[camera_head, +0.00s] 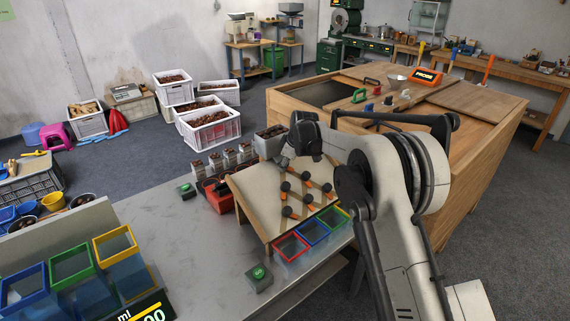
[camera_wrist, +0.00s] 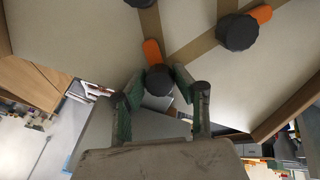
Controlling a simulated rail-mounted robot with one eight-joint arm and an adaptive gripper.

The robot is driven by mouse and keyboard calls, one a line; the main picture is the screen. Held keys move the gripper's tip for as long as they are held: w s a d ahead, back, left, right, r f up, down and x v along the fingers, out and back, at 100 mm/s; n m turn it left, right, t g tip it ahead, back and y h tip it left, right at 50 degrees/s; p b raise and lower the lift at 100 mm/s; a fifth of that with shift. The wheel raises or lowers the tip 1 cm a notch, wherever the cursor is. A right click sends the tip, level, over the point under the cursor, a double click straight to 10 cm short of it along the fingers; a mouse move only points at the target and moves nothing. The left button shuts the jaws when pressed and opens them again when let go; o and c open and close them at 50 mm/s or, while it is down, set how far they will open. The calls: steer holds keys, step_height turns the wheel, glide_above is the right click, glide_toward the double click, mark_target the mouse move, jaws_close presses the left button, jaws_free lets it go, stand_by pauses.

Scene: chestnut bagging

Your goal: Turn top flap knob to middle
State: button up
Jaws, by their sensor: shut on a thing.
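The sloped board (camera_head: 255,190) with several black knobs and orange pointers stands on the grey table. In the wrist view, my gripper (camera_wrist: 157,82) has its green-padded fingers shut on one black knob (camera_wrist: 160,78). Its orange pointer (camera_wrist: 152,51) points up and slightly left in that view. Another black knob (camera_wrist: 237,32) with an orange pointer (camera_wrist: 261,14) lies farther up right, apart from my fingers. In the head view, my gripper (camera_head: 284,160) is at the board's upper end, and my arm hides the held knob.
Red, blue and green-rimmed bins (camera_head: 291,247) stand below the board's lower edge. A grey hopper (camera_head: 268,143) is at its upper end. Small chestnut-filled containers (camera_head: 230,159) and a red device (camera_head: 219,195) stand left of it. The table's middle (camera_head: 185,235) is clear.

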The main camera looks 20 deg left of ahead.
steer(key=m+b, duration=0.2)
steer(key=shift+f+m+b, duration=0.15)
steer(key=shift+m+b, duration=0.2)
steer(key=shift+m, duration=0.05)
steer(key=m+b, duration=0.2)
steer(key=m, duration=0.2)
steer(key=shift+m+b, duration=0.3)
steer(key=shift+b, duration=0.05)
steer(key=shift+r+m, duration=0.2)
steer(key=shift+m, duration=0.1)
steer(key=o, duration=1.1)
steer(key=shift+o, duration=0.2)
steer(key=v, duration=1.2)
steer(key=shift+w, duration=0.25)
